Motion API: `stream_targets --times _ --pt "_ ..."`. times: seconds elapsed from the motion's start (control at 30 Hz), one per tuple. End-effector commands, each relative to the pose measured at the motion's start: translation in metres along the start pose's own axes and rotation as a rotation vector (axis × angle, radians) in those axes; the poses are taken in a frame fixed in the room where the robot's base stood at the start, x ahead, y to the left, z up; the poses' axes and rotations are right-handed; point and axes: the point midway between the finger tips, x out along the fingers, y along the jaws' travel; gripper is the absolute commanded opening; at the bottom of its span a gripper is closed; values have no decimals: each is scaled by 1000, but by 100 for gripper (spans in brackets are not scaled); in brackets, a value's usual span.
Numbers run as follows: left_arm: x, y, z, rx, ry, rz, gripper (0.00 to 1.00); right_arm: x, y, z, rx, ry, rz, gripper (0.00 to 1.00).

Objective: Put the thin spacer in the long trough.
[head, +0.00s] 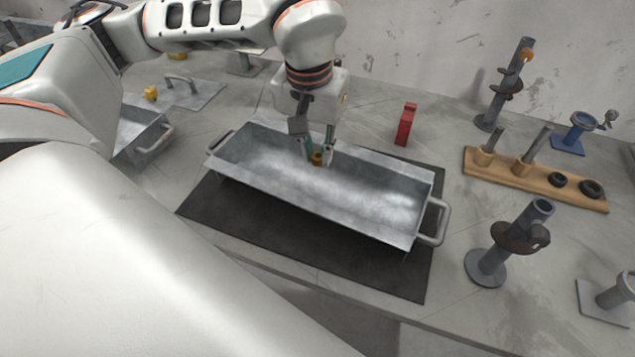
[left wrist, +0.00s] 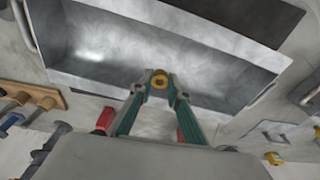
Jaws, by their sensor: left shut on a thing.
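The long trough (head: 375,190) is a grey metal basin with end handles, on a dark mat at the middle of the head view; its inside also shows in the left wrist view (left wrist: 205,50). The ring's exact height above the trough floor is hard to tell. My right gripper is not in view.
A red block (head: 405,125) stands behind the trough. To the right are a wooden board (head: 535,182) with posts and dark rings, and upright metal stands (head: 488,265). A second metal tray (head: 145,135) is at the left. The trough's visible floor looks empty.

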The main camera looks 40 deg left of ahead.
Motion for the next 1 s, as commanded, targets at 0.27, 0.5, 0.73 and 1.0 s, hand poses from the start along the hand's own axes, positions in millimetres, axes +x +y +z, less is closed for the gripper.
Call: stream_targets --times 0.27,0.5,0.73,1.0 --pt "49 0 8 0 -2 0 0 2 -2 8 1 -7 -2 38" --pt "64 0 10 0 -2 0 0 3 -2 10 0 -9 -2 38" --pt "91 0 14 0 -2 0 0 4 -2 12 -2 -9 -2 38" --pt "92 0 14 0 1 1 0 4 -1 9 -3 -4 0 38"
